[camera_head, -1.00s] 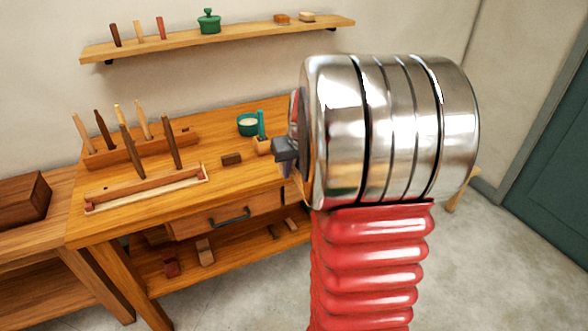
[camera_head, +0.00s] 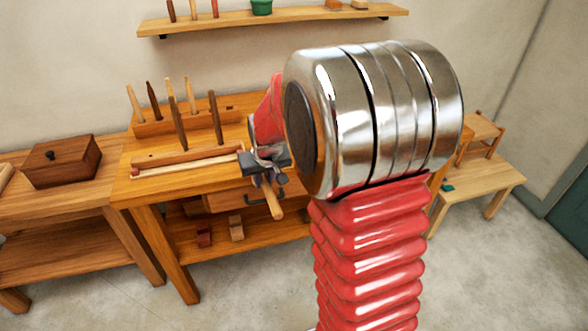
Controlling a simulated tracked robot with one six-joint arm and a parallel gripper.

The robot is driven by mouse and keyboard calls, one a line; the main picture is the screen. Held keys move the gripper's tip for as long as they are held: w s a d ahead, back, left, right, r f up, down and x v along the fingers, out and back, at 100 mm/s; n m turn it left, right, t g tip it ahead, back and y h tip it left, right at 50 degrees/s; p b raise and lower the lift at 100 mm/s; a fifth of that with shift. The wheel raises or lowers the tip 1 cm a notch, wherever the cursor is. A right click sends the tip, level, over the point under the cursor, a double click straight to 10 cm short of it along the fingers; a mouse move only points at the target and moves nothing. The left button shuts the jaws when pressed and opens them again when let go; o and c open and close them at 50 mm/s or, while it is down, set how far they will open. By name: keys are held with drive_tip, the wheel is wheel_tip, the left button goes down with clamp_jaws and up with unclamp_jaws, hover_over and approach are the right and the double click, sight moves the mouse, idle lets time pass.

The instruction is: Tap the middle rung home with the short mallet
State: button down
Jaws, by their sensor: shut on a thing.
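My gripper (camera_head: 264,160) is left of centre, in front of the workbench, and is shut on a wooden-handled tool, likely the short mallet (camera_head: 271,200). Its pale handle points down and slightly right below the jaws. Its head cannot be made out. On the workbench lies a low wooden frame (camera_head: 190,154) with a pale bar (camera_head: 185,166) along its front. Dark and pale upright sticks (camera_head: 178,124) stand at and behind it. I cannot tell which piece is the middle rung. The tool is apart from the frame, to its right.
A lidded brown box (camera_head: 62,160) sits on the left bench. A wall shelf (camera_head: 275,22) hangs above. A low pale table (camera_head: 475,180) with a small wooden chair-like piece (camera_head: 484,130) stands right. My large arm link hides the workbench's right part.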

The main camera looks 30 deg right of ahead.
drive_tip(key=a+f+n+y, duration=0.1)
drive_tip(key=a+f+n, duration=0.1)
drive_tip(key=a, duration=1.1)
drive_tip(key=shift+w+a+f+n, duration=0.15)
drive_tip(key=shift+w+f+n, duration=0.15)
drive_tip(key=shift+w, duration=0.15)
